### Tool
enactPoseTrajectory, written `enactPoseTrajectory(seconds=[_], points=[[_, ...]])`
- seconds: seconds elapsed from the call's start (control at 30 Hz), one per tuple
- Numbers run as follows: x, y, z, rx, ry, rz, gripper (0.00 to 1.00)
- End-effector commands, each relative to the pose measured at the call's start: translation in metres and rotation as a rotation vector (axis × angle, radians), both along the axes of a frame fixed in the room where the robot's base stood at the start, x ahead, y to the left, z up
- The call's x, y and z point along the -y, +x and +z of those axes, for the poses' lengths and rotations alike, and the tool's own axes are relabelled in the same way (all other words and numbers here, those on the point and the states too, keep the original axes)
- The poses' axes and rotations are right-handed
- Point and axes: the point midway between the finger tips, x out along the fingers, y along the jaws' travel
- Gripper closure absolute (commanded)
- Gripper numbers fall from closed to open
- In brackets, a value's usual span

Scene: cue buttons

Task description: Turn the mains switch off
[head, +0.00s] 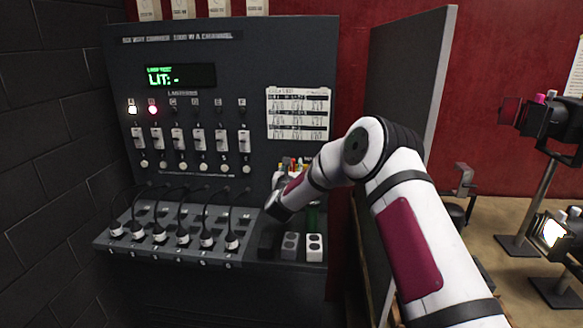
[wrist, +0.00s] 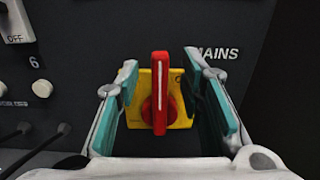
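The mains switch (wrist: 160,92) is a red rotary handle with a white line, standing upright on a yellow square plate, beside the word MAINS in the wrist view. My gripper (wrist: 162,74) is open, with its two teal-padded fingers to the left and right of the red handle. Gaps show between the pads and the handle, and the gripper holds nothing. The right finger covers part of the yellow plate's right side. In the head view the switch is hidden behind my arm at the panel's lower right.
The grey dimmer panel (head: 225,110) has a green display reading "LIT: -", two lit lamps and a row of switches. Plugs with black cables (head: 183,238) fill the sloped ledge below. A light-coloured socket block (head: 315,248) sits right of them. A grey partition (head: 408,75) stands right of the panel.

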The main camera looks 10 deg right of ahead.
Motion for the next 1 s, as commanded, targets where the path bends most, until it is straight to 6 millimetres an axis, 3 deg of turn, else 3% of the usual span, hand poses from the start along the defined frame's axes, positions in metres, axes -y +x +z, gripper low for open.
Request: enactPoseTrajectory(seconds=[0.13,0.43,0.47,0.6,1.0], points=[[0.0028,0.0098,-0.0003,0.000,0.001,0.000,0.65],[0.0037,0.0116,0.0002,0.000,0.000,0.001,0.65],[0.0037,0.0116,0.0002,0.000,0.000,0.001,0.67],[0.0037,0.0115,0.0002,0.000,0.000,0.001,0.99],[0.0020,0.0122,0.0001,-0.006,-0.019,0.001,1.00]])
